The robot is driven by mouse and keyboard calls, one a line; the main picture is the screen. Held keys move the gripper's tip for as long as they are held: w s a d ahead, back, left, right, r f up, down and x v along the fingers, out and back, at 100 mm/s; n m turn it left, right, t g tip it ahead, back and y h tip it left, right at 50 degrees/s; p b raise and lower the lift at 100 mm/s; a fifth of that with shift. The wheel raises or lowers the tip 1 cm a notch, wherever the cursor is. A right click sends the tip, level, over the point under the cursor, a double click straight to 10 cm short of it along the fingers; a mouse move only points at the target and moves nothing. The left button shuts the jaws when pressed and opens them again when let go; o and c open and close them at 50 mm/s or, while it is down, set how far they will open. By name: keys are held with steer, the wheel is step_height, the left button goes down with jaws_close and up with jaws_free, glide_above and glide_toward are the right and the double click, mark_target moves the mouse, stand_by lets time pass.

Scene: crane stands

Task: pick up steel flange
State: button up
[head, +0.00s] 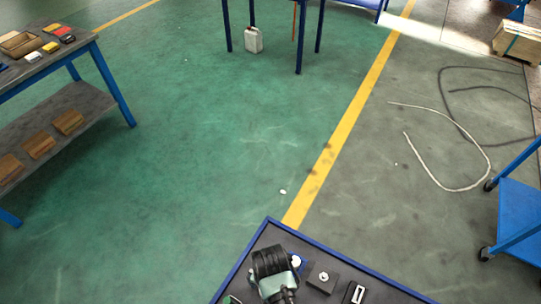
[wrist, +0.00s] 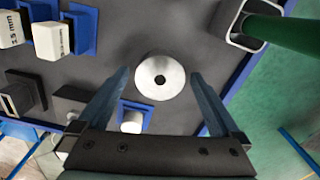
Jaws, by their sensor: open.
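The steel flange (wrist: 153,84) is a pale round metal disc with a dark centre hole. It lies on the dark grey tabletop (wrist: 190,30) in the wrist view. My gripper (wrist: 161,76) is open, with one finger on each side of the flange in the picture. Nothing is between the fingers except the view of the disc, and a gap shows on both sides. I cannot tell the height of the fingertips above the table. In the head view I cannot surely pick out the flange.
White blocks on blue holders (wrist: 50,40) stand at the left in the wrist view, with dark blocks below them. A white cylinder on a blue base (wrist: 132,120) is close to the left finger. A green bar (wrist: 295,32) is at upper right. A workbench (head: 75,95) stands far left.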

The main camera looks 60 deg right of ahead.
jaws_close()
stand_by(0.5)
steer(key=shift+r, duration=0.15)
